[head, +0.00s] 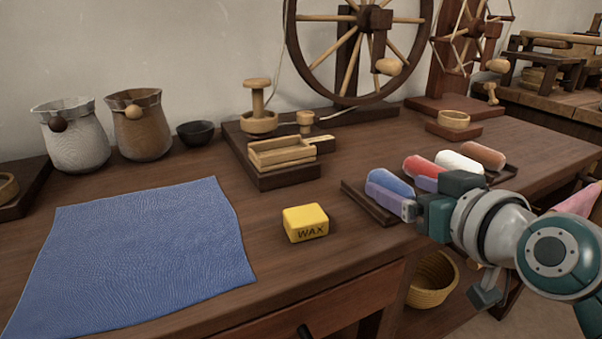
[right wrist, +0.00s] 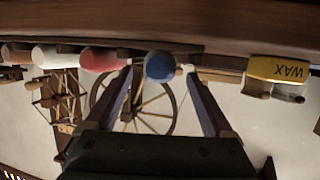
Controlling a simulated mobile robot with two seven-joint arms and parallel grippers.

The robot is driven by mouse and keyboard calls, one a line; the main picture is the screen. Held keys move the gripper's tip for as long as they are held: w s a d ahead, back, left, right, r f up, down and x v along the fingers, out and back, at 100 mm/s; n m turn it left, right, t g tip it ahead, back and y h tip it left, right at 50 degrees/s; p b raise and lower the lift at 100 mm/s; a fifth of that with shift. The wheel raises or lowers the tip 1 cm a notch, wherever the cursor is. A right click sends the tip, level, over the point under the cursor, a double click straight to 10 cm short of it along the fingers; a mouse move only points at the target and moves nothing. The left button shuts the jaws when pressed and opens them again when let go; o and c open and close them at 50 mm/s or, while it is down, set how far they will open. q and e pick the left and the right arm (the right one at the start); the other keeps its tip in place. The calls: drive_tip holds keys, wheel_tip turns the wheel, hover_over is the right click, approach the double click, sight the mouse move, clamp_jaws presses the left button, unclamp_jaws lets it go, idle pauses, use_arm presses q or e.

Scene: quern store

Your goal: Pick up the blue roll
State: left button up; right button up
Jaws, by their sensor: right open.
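The blue roll (head: 391,181) lies at the left end of a row of coloured rolls on a dark wooden tray (head: 363,204). In the right wrist view, which looks upside down, its round blue end (right wrist: 160,66) faces me between my fingers. My right gripper (head: 401,191) is open, with one finger along the near side of the blue roll and the other between it and the red roll (head: 421,168). In the right wrist view my right gripper (right wrist: 160,74) has a finger on each side of the blue end. I cannot tell whether either touches. My left gripper is not in view.
A white roll (head: 459,161) and a brown roll (head: 484,155) lie beyond the red one. A yellow wax block (head: 305,222) stands to the left, beside a blue cloth (head: 140,250). A spinning wheel (head: 345,60) stands behind. A basket (head: 432,285) sits below the table.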

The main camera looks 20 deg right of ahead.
drive_tip(key=shift+w+f, duration=0.15)
drive_tip(key=shift+w, duration=0.35)
clamp_jaws()
idle(0.3)
